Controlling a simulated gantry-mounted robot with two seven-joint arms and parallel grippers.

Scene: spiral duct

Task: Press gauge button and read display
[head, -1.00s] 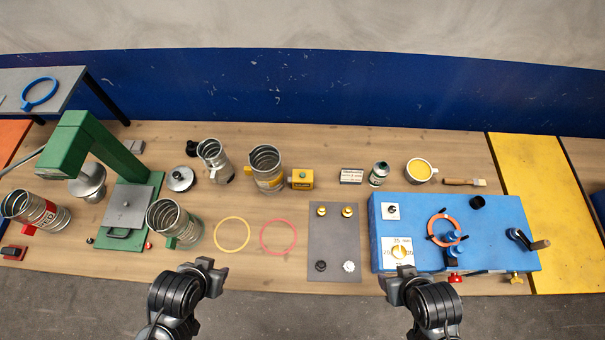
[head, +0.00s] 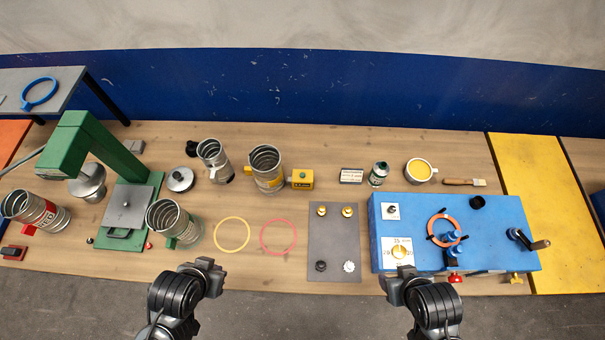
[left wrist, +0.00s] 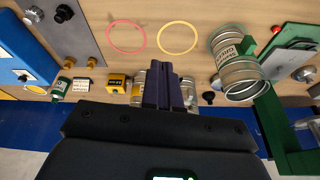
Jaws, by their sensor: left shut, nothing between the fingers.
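A small yellow box with a dark face (head: 302,179), possibly the gauge, sits on the bench right of an upright spiral duct piece (head: 266,168). It also shows in the left wrist view (left wrist: 117,83). Its button and any reading are too small to make out. A white panel with a round brass-coloured dial (head: 401,251) is on the blue fixture (head: 490,215); its numbers are unclear. My left gripper (head: 216,275) is at the front, apart from both, its dark fingers (left wrist: 168,92) shut and empty. My right gripper (head: 390,285) is in front of the blue fixture; its fingers are not clear.
A green press (head: 70,148) stands at left among several duct pieces. Yellow (head: 232,234) and pink (head: 278,237) rings lie flat mid-bench. A grey plate (head: 334,242) with knobs lies left of the blue fixture. A small lit display (left wrist: 172,178) shows at the wrist view's bottom edge.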

